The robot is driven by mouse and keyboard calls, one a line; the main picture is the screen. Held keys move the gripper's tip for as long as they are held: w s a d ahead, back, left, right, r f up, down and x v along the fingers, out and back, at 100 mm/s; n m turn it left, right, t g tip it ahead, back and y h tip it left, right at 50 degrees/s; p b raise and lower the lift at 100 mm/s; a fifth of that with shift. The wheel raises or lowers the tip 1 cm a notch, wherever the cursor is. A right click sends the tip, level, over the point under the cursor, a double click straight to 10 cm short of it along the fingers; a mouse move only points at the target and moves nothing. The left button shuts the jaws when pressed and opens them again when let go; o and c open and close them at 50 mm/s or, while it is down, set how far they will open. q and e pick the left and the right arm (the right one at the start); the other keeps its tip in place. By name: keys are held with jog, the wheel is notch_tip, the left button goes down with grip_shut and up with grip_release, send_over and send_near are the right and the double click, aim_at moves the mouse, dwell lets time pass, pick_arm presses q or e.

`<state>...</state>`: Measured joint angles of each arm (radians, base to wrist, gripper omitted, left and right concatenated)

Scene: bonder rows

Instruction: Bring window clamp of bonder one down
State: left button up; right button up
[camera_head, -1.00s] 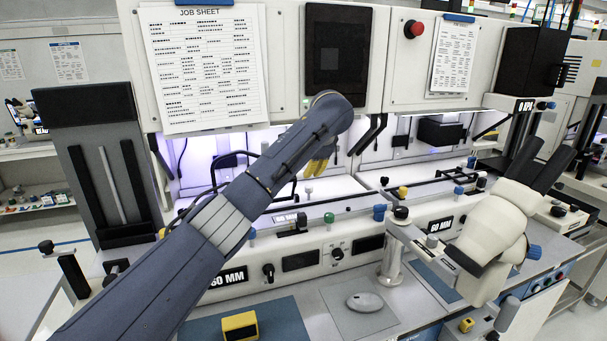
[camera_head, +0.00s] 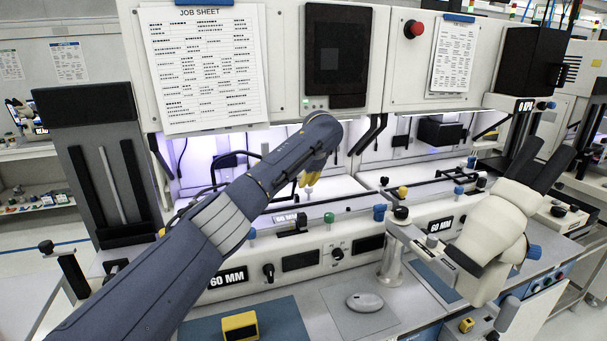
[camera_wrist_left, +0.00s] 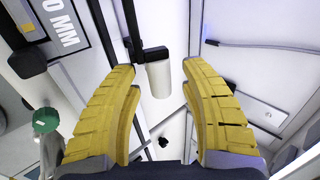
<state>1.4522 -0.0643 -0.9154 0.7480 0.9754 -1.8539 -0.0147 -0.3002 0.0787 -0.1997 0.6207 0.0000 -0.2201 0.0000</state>
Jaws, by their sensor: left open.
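The bonder at the left (camera_head: 335,235) has a white work bay, and my left gripper (camera_head: 310,176) reaches down into it, partly hidden by my own arm. In the left wrist view, my left gripper (camera_wrist_left: 160,85) has its yellow fingers apart. A white cylindrical knob (camera_wrist_left: 160,78) on a black lever lies in the gap between the fingertips; no finger visibly touches it. It looks like the window clamp's handle. In the head view a small pale knob (camera_head: 308,190) shows just below the fingers. My right gripper is not in view.
A green knob (camera_wrist_left: 46,120) stands beside the left finger in the left wrist view. The head view shows a job sheet (camera_head: 205,65), a microscope-like unit (camera_head: 495,235) at right, a yellow block (camera_head: 240,326) and a mouse (camera_head: 365,302) on the bench front. A second bay lies to the right.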

pick_arm(q)
jog(key=shift+c, duration=0.5)
grip_shut()
jog(key=shift+s+f, duration=0.15)
jog(key=s+f+t, duration=0.1)
jog(key=s+d+f+t+y, duration=0.1)
jog(key=t, duration=0.1)
jog(key=s+f+t+y, duration=0.1)
jog(key=s+t, duration=0.1)
jog(key=shift+d, duration=0.35)
jog(key=shift+s+d+f, duration=0.15)
jog(key=shift+s+f, duration=0.25)
dwell(0.4)
